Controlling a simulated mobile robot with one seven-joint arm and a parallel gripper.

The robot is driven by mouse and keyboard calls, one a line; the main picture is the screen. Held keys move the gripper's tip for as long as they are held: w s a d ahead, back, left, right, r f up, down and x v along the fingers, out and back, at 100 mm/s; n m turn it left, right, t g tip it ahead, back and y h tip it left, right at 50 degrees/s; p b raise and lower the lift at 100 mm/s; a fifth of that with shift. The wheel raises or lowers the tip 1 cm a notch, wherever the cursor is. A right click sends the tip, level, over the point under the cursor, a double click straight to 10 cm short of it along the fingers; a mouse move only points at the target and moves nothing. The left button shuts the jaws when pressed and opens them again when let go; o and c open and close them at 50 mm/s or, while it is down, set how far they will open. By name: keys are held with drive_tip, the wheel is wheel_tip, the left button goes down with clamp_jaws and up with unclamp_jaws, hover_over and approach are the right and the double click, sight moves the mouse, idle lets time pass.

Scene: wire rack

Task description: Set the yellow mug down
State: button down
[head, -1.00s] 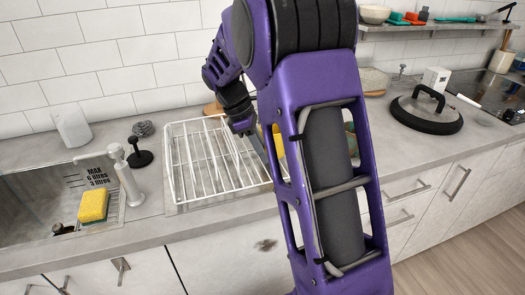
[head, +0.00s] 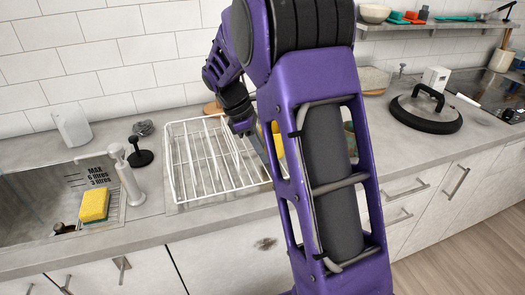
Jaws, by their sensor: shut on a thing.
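The yellow mug (head: 278,145) shows only as a narrow strip of yellow at the right end of the wire rack, mostly hidden behind my purple arm. My gripper (head: 262,150) reaches down over the right part of the rack and is shut on the mug. Its fingertips are largely hidden by my arm, so the exact hold does not show. I cannot tell whether the mug touches the surface below it. The white wire rack (head: 190,176) stands on the grey counter, and its left part is empty.
A sink with a yellow sponge (head: 94,205) and a white tap (head: 124,175) lies to the left. A black plunger-like tool (head: 139,155) stands near the rack. Bare counter (head: 415,155) lies before the pan.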

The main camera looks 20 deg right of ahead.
drive_tip(key=shift+f, duration=0.55)
drive_tip(key=c, duration=0.8)
unclamp_jaws()
drive_tip(key=p+v, duration=0.5)
drive_tip(key=v, duration=0.4)
drive_tip(key=shift+r, duration=0.1)
